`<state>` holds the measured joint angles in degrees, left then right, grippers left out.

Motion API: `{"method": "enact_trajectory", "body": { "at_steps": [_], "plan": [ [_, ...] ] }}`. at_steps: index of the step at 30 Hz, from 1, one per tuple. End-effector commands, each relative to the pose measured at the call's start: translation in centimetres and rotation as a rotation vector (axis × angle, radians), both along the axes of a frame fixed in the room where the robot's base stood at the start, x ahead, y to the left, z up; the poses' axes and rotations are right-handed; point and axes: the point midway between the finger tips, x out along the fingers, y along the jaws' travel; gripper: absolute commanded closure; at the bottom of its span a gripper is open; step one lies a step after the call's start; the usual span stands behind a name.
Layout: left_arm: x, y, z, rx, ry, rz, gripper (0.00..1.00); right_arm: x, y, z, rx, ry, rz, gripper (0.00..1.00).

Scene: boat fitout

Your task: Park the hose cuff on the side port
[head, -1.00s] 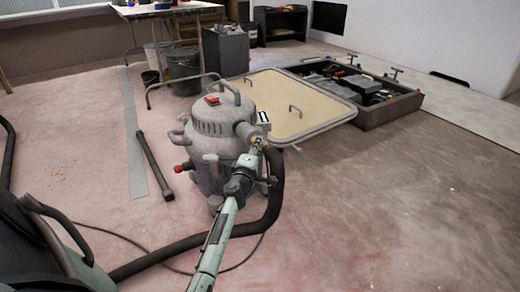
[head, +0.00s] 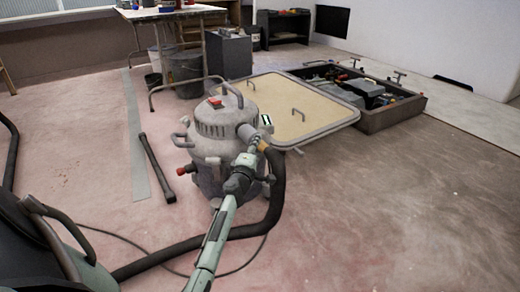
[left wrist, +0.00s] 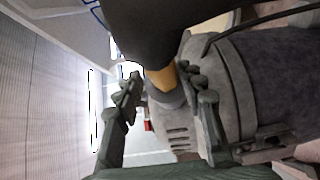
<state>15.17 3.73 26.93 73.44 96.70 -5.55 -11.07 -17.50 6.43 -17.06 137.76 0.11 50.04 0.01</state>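The hose cuff (head: 263,146) is a tan-yellow collar on the end of a thick black hose (head: 277,185). It sits at a grey stub port (head: 246,131) on the upper right side of the grey canister vacuum (head: 213,148). In the left wrist view the cuff (left wrist: 163,78) meets a grey collar against the canister; how deeply it is seated is hidden. My left gripper (head: 254,152) is at the cuff. In the wrist view its fingers (left wrist: 165,88) stand apart on either side of the cuff, with a gap on the left. My right gripper is not in view.
A tan hatch panel (head: 285,105) lies behind the vacuum, beside an open equipment bay (head: 375,115). A dark bar (head: 156,168) lies on the floor at left. Buckets (head: 183,75) stand under a table. The hose and a thin cable cross the floor in front. The right floor is clear.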

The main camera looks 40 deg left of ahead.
Motion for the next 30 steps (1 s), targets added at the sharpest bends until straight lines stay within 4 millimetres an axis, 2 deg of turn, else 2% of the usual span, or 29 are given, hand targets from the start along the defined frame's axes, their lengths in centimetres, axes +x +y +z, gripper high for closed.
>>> {"method": "enact_trajectory", "body": {
  "at_steps": [11,17,20,27,30],
  "plan": [
    [-0.1,-0.5,-0.4,-0.002,0.005,-0.008,0.5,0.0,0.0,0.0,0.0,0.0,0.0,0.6],
    [-1.5,-0.6,-0.3,0.009,0.01,-0.006,0.5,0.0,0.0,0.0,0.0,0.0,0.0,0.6],
    [-2.8,-1.4,-0.4,0.009,0.01,-0.012,0.5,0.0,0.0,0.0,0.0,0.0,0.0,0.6],
    [-7.8,-3.4,-0.4,-0.003,0.007,-0.009,0.5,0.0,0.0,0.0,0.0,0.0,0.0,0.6],
    [-9.3,-4.0,-0.3,-0.003,0.005,-0.007,0.5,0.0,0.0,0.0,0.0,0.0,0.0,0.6]
  ]
}}
